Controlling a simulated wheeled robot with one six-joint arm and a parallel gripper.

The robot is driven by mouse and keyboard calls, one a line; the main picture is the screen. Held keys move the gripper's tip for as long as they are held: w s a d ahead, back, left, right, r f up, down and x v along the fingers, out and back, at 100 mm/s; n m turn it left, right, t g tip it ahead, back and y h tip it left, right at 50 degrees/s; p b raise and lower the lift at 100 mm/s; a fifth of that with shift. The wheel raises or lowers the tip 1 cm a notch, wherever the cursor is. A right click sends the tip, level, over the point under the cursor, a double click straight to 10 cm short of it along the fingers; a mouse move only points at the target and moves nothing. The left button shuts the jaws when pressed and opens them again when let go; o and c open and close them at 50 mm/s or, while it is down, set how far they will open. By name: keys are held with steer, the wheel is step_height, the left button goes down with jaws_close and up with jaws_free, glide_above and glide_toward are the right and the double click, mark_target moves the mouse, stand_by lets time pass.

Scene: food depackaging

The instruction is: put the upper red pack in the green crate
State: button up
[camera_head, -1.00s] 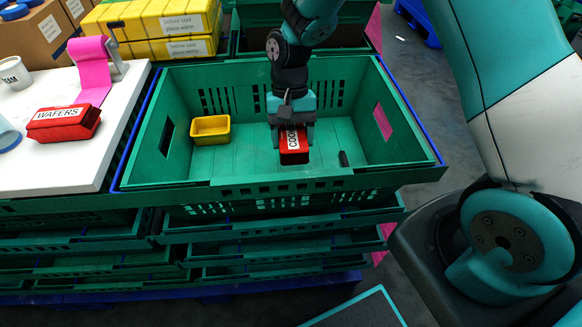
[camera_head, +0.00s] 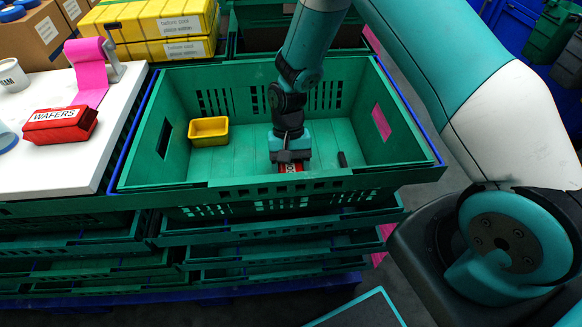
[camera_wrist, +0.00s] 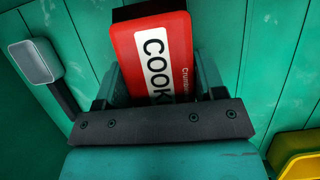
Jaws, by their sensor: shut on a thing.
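The red pack (camera_wrist: 150,45) has a white label reading "COOK". In the wrist view it sits between the fingers of my gripper (camera_wrist: 160,85), which is shut on it. In the head view only a small red part of the pack (camera_head: 291,168) shows below my gripper (camera_head: 291,165). The pack is inside the green crate (camera_head: 250,187), low near its floor and toward the front wall. I cannot tell if it touches the floor. Another red pack, labelled "WAFERS" (camera_head: 58,125), lies on the white table at the left.
A yellow tub (camera_head: 209,131) stands in the crate, left of my gripper. A small dark object (camera_head: 342,159) lies to the right on the crate floor. The white table (camera_head: 60,175) holds a pink strip roll (camera_head: 92,75) and a cup. Yellow boxes (camera_head: 165,22) are behind.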

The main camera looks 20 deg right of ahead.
steer(key=o, duration=1)
steer(key=v, duration=1.1)
steer(key=shift+w+r, duration=0.15)
steer(key=shift+r, duration=0.15)
steer(key=s+a+r+n+t+y, duration=0.1)
steer(key=s+a+r+n, duration=0.15)
steer(key=s+r, duration=0.35)
steer(key=s+a+r+n+t, duration=0.1)
steer(key=s+a+r+n, duration=0.15)
steer(key=r, duration=0.55)
steer(key=s+r+n, duration=0.2)
steer(key=s, duration=0.2)
steer(key=s+r+n+t+y, duration=0.1)
steer(key=s+n, duration=0.1)
steer(key=s, duration=0.3)
steer(key=s+r+n+t, duration=0.1)
steer(key=s+r, duration=0.1)
steer(key=s, duration=0.3)
steer(key=shift+s+a+r+n+y, duration=0.15)
steer(key=shift+a+r+n+y, duration=0.2)
steer(key=shift+n+y, duration=0.05)
